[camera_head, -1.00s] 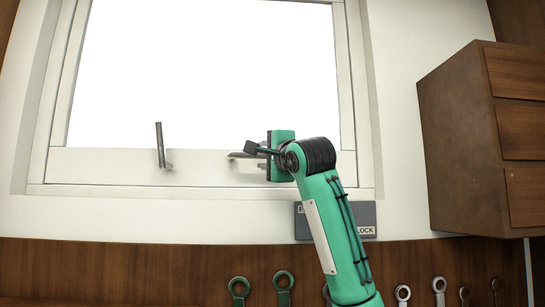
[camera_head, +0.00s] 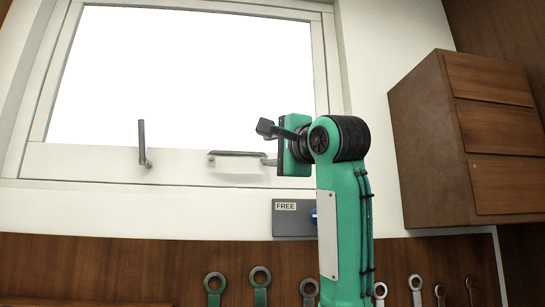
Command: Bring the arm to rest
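My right arm rises from the lower right of the head view, in front of the wall. Its gripper (camera_head: 271,161) points left, beside the right end of the window's horizontal handle (camera_head: 236,153). A small gap seems to lie between them, though the depth is hard to judge. Nothing is visibly held. The fingers are small and seen side-on, so their opening cannot be told. My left gripper is not in view.
The window (camera_head: 82,163) has an upright lever (camera_head: 143,143) at its left. A grey plate (camera_head: 290,225) marked FREE is partly behind my arm. A wooden drawer cabinet (camera_head: 425,145) hangs at right. Several wrenches (camera_head: 260,284) hang below.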

